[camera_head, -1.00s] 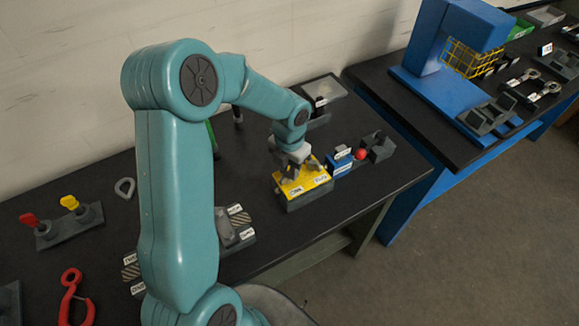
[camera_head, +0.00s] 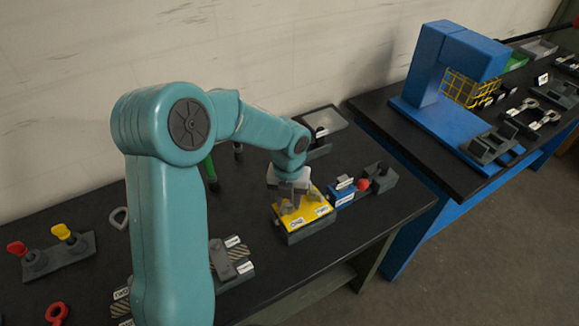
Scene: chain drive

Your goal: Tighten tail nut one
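My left gripper (camera_head: 292,196) points down over a yellow-topped dark block (camera_head: 311,216) on the black bench. Its fingers are at or just above small grey parts on the yellow plate. The fingers and these parts blend together, so I cannot tell whether they touch or whether the gripper is shut on something. White labels (camera_head: 322,210) sit on the yellow plate, too small to read. I cannot pick out tail nut one for certain; it may be hidden by the gripper. My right gripper is not in view.
A blue block and red ball (camera_head: 362,185) stand just right of the yellow plate. A grey fixture with striped pieces (camera_head: 232,262) lies left of it, partly behind my arm. Red and yellow keys (camera_head: 62,231) stand at far left. A blue press (camera_head: 440,70) stands on the right bench.

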